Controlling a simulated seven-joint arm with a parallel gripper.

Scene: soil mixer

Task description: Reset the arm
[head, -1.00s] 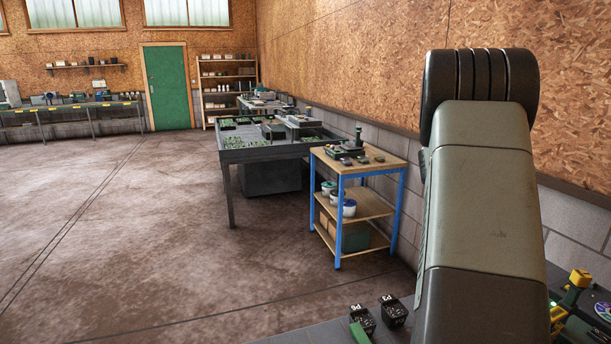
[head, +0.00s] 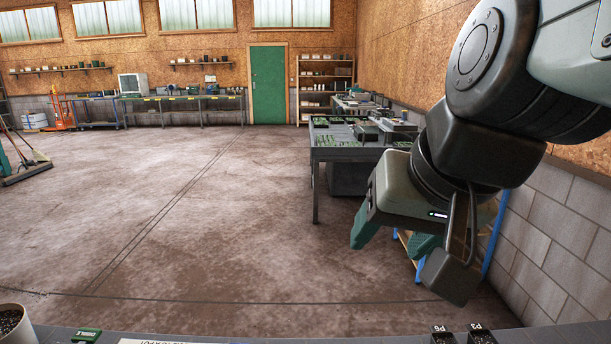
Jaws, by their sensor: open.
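My arm reaches in from the upper right of the head view and bends down. My gripper (head: 392,246) hangs at its end, with its green fingers apart and nothing visible between them. It is in the air above the near bench, in front of the grey table and the blue-legged stand. The arm and gripper hide most of that stand.
The near bench (head: 240,336) runs along the bottom edge. It carries a pot of dark soil (head: 12,325), a green block (head: 87,335) and black pots marked P6 (head: 442,336) and P3 (head: 481,336). A grey table (head: 340,153) stands behind the gripper. The floor at left is mostly clear.

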